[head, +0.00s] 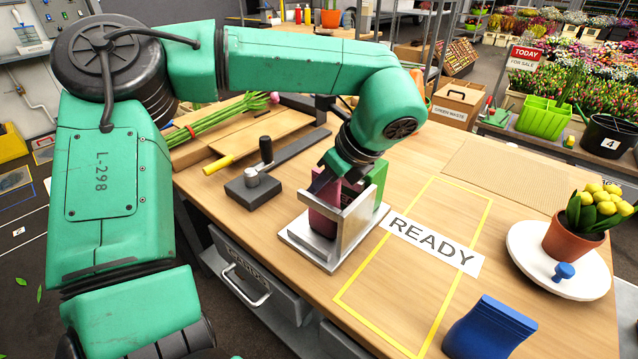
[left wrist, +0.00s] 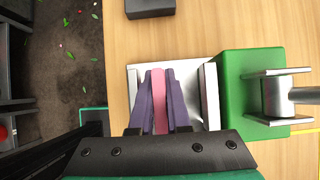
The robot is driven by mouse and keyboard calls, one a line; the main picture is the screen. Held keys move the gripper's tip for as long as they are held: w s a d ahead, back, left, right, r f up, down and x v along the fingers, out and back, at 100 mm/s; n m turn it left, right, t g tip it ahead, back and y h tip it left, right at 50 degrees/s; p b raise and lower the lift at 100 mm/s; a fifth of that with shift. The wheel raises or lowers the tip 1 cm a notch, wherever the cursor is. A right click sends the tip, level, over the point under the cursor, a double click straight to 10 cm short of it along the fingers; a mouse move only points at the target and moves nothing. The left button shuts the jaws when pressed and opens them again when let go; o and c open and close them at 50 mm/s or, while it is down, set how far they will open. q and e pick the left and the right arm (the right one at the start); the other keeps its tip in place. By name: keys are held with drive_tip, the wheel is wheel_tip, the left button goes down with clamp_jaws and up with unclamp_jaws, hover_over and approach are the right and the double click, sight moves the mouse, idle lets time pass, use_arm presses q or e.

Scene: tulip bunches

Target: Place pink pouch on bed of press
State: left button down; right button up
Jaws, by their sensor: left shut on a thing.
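The pink pouch (head: 325,216) is upright in my left gripper (head: 330,187), over the silver bed (head: 304,246) of the press. In the left wrist view the pink pouch (left wrist: 159,100) is a narrow strip between my two shut fingers (left wrist: 158,98). The silver bed (left wrist: 212,98) lies beneath, with the green press body (left wrist: 240,75) to the right. In the head view a silver upright plate (head: 353,228) partly hides the pouch, and I cannot tell whether its bottom touches the bed. My right gripper is not in view.
A yellow-outlined area marked READY (head: 433,243) is empty right of the press. A blue pouch (head: 490,328) stands at the front edge. A potted yellow plant (head: 573,238) sits on a white turntable (head: 527,252). A dark lever tool (head: 252,190) is left of the press.

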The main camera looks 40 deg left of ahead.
use_arm(q)
drive_tip(key=shift+f+b, duration=0.15)
drive_tip(key=shift+b, duration=0.15)
drive_tip(key=c, duration=1.2)
unclamp_jaws()
drive_tip(key=shift+o, duration=0.2)
drive_tip(key=shift+r+p, duration=0.4)
drive_tip(key=v, duration=1.1)
drive_tip(key=shift+d+r, duration=0.25)
